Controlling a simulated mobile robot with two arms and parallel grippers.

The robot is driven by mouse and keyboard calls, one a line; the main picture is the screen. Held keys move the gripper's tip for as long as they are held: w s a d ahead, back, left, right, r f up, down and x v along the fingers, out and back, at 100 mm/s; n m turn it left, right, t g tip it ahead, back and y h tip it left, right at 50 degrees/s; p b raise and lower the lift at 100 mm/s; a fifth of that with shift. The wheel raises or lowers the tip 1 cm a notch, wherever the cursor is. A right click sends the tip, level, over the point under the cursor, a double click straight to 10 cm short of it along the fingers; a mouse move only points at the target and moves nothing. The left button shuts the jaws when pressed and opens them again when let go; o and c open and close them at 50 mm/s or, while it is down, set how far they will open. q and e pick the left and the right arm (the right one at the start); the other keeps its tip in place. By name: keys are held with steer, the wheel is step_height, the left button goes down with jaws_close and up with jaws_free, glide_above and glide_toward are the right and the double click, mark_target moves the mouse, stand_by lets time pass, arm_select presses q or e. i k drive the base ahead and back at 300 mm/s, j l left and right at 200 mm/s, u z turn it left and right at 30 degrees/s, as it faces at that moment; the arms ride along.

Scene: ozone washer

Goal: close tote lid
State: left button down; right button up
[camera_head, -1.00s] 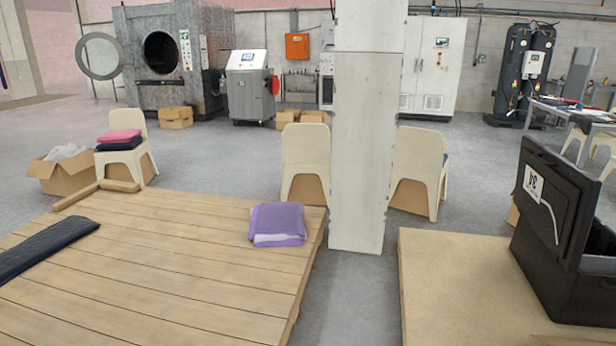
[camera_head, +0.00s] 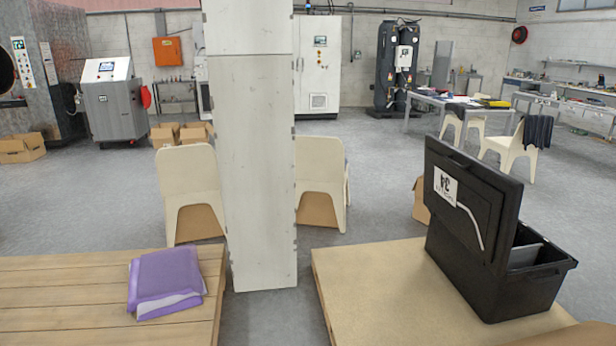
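A black tote (camera_head: 505,290) stands at the right on a low tan platform. Its black lid (camera_head: 468,202) is open and stands tilted up on the side facing left. A white label with a number and a pale curved strip show on the lid. Part of the tote's inside shows, with a grey thing (camera_head: 524,255) in it that I cannot identify. Neither of my grippers is in view.
The tan platform (camera_head: 375,290) has bare room left of the tote. A white column (camera_head: 250,170) stands between it and a slatted wooden platform (camera_head: 60,290) holding folded purple cloth (camera_head: 165,280). Beige chairs (camera_head: 322,180) stand behind. Grey floor is open beyond the tote.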

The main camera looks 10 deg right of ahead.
mark_target(480, 203)
steer(key=i+z, duration=0.2)
steer(key=i, duration=0.55)
steer(key=i+j+z, duration=0.15)
steer(key=i, duration=0.6)
steer(key=i+j+z, duration=0.15)
steer(key=i+z, duration=0.3)
steer(key=i+j+z, duration=0.25)
steer(key=z, duration=0.15)
steer(key=i+j+z, duration=0.25)
steer(key=z, duration=0.2)
steer(key=i+j+z, duration=0.2)
steer(key=j+z, duration=0.25)
steer(key=j, duration=0.1)
